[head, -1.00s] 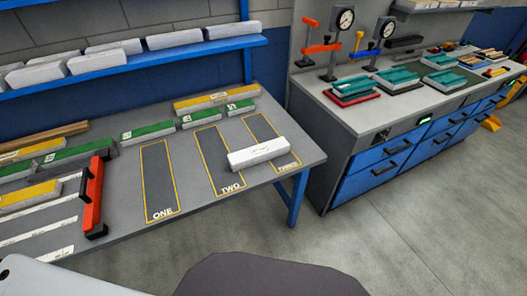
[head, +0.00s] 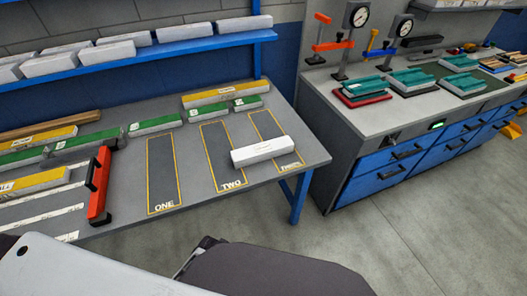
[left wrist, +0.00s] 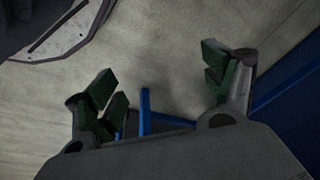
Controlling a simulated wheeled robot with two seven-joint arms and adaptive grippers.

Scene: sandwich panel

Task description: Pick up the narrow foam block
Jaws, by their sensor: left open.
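A long white block (head: 262,151) lies across the outlined areas TWO and THREE near the right end of the grey table (head: 197,205). It is a plain narrow bar with a small mark on top; I cannot tell for certain that it is foam. My left gripper (left wrist: 162,82) is open and empty in the left wrist view. It is over the floor, with blue table parts (left wrist: 146,115) below it. No block shows between its fingers. Neither gripper shows in the head view.
Green-topped blocks (head: 156,125) and a yellow-topped block (head: 226,95) line the table's back. A red bar with a black handle (head: 100,188) stands at left. A blue shelf (head: 190,54) holds several pale blocks. Area ONE (head: 162,170) is clear. A bench (head: 345,122) stands right.

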